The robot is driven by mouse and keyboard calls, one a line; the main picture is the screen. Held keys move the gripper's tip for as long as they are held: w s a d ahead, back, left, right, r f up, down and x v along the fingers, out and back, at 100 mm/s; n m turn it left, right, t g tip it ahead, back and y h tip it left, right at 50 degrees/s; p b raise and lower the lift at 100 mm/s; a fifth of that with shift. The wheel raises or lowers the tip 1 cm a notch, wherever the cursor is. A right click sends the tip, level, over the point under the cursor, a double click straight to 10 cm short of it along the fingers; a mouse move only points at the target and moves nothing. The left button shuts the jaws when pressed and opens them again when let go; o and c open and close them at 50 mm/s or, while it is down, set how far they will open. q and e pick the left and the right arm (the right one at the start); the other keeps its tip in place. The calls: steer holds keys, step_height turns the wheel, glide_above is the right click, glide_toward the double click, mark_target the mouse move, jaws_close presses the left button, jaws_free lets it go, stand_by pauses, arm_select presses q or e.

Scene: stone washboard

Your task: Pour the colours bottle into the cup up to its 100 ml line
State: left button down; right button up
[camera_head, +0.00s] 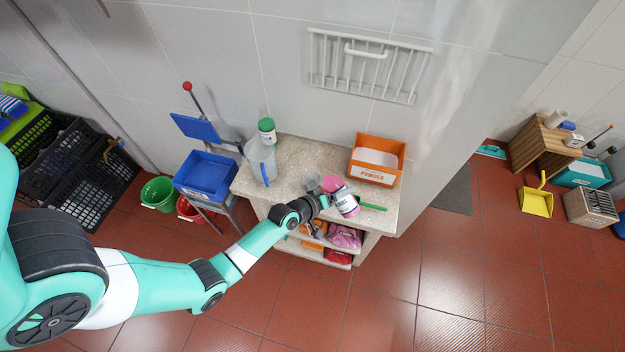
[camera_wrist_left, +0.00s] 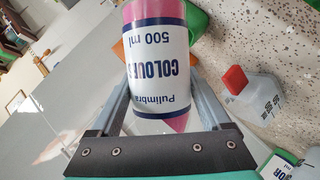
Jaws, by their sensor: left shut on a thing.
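My left gripper (camera_head: 326,196) is shut on the colours bottle (camera_head: 346,203), a pink bottle with a white label, and holds it at the counter's front edge. In the left wrist view the bottle (camera_wrist_left: 160,65) sits between the two fingers of the gripper (camera_wrist_left: 162,85). Its label reads upside down there, and a pink tapered part shows below it. The cup (camera_head: 311,182), small and translucent, appears just left of the bottle on the counter. In the wrist view a translucent graduated vessel (camera_wrist_left: 262,100) with a red part stands right of the bottle. Its contents are unclear.
The speckled counter (camera_head: 300,152) also carries a clear jug (camera_head: 262,162) with a blue handle, a green-capped bottle (camera_head: 267,131) and an orange powder box (camera_head: 377,160). A green item (camera_head: 373,207) lies near the front right. Shelves below hold pink cloth (camera_head: 345,236).

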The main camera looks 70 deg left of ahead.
arm_select(q)
steer(key=shift+w+d+f+n+t+h+b, duration=0.3)
steer(key=shift+d+f+n+h+b, duration=0.3)
steer(key=shift+b, duration=1)
stand_by(0.9)
steer(key=shift+d+r+n+t+h+b, duration=0.1)
steer(key=shift+r+n+t+h+b, duration=0.25)
steer(key=shift+r+n+b, duration=0.2)
stand_by(1.3)
steer(key=shift+s+a+f+n+t+h+b, duration=0.2)
steer(key=shift+a+f+n+h+b, duration=0.35)
steer(key=shift+b, duration=0.9)
stand_by(0.4)
steer(key=shift+d+r+n, duration=0.1)
steer(key=shift+n, duration=0.3)
stand_by(1.4)
